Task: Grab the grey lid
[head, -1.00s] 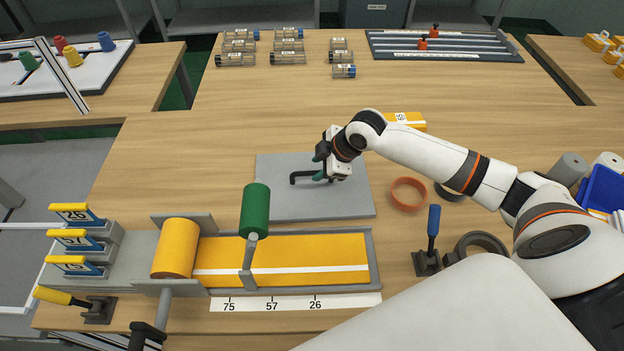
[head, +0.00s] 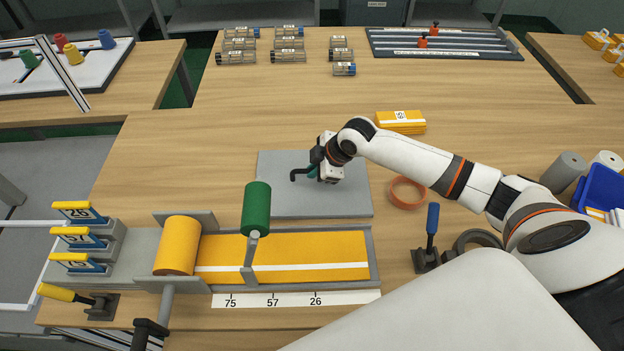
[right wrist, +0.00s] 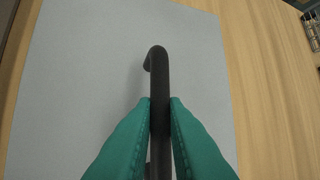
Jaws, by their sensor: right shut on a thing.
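The grey lid (head: 290,203) is a flat rectangular plate at the middle of the wooden table, behind the yellow felt bed. It carries a dark bar handle (head: 298,176) with a bent end. My right gripper (head: 313,173) is over the lid, shut on the handle. In the right wrist view its teal fingers (right wrist: 160,112) press on both sides of the handle (right wrist: 159,75), above the grey lid (right wrist: 75,90). I cannot tell any gap between lid and table. My left gripper is not in view.
In front of the lid are a yellow felt bed (head: 310,250), a green roller (head: 256,208) and a yellow roll (head: 176,246). An orange ring (head: 407,192) and a blue-handled lever (head: 432,225) stand to the right. A yellow block (head: 400,121) lies behind. The table behind the lid is mostly clear.

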